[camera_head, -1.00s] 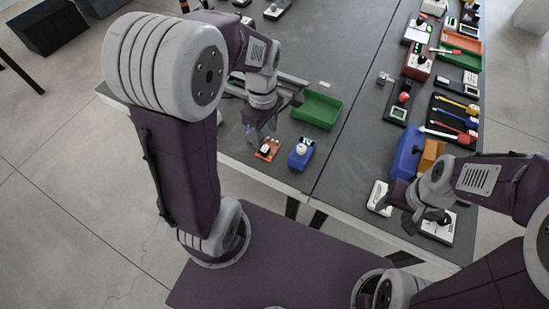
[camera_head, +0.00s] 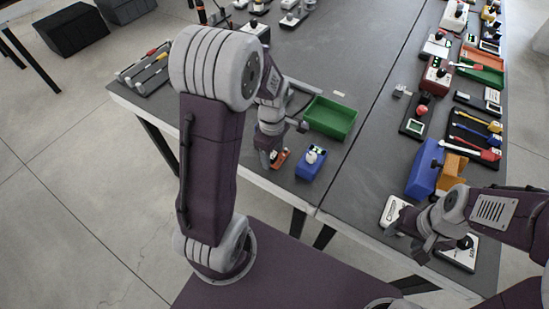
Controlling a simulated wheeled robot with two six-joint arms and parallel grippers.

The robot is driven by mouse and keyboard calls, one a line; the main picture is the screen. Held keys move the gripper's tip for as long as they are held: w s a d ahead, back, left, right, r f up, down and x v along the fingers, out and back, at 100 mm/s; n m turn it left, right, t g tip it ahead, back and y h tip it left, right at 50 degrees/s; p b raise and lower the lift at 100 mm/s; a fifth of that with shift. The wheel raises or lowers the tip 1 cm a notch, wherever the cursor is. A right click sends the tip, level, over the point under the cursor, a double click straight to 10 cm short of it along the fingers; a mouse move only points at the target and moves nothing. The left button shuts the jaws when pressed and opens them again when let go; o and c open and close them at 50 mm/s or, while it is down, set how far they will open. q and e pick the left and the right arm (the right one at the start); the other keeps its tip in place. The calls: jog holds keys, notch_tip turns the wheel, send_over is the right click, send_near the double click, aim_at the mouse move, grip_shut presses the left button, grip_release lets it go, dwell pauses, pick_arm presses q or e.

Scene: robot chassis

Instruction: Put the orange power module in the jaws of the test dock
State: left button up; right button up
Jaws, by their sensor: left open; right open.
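A small orange-red module (camera_head: 282,156) lies on the grey table near its front edge, partly hidden by my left gripper. My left gripper (camera_head: 266,160) is open, pointing down right at the module's left side; I cannot tell whether it touches it. A blue unit with a white knob (camera_head: 311,163) stands just right of the module. My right gripper (camera_head: 408,240) is open and empty, low over the front right edge.
A green tray (camera_head: 330,118) lies behind the blue unit. A white device (camera_head: 395,210) and another white device (camera_head: 460,252) lie by my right gripper. Tools and small devices line the right side. The middle of the table is clear.

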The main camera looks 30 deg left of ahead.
pick_arm(q)
grip_shut()
